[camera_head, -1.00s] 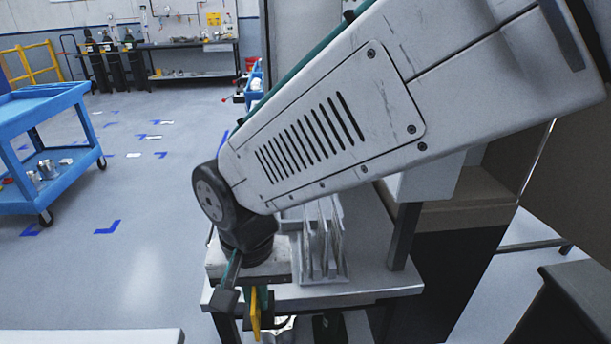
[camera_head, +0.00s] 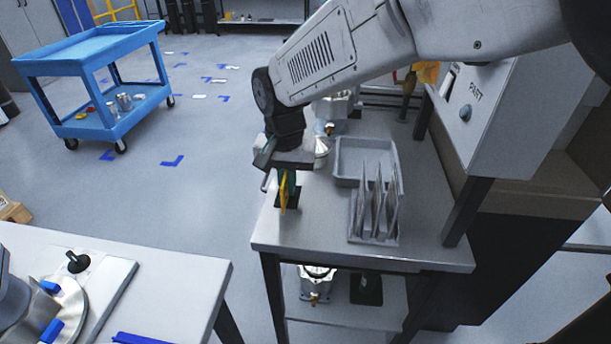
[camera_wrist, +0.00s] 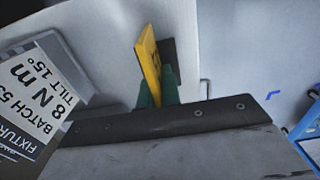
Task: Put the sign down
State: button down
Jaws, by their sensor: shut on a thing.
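The yellow sign (camera_head: 284,192) is seen nearly edge-on in the head view, below my gripper (camera_head: 288,178), over the left part of the grey bench (camera_head: 310,235). In the wrist view the sign (camera_wrist: 149,66) stands between the green fingertips of my gripper (camera_wrist: 157,90), which is shut on it. A dark flat base (camera_wrist: 168,54) shows beside the sign, close to the bench top. I cannot tell whether the base touches the bench. My arm's wrist hides part of the sign from the head camera.
A rack of upright cards (camera_head: 374,212) stands right of the sign, with a grey tray (camera_head: 350,150) behind. Metal housings (camera_head: 335,106) stand at the back. A grey box (camera_head: 500,115) rises at right. The bench's front left is clear. A blue cart (camera_head: 95,55) stands apart at left.

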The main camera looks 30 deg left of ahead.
jog(key=shift+f, duration=1.45)
jog(key=c, duration=1.6)
grip_release()
jog(key=shift+f, duration=0.15)
notch_tip(320, 180, up, 12)
jog(key=shift+r, duration=0.15)
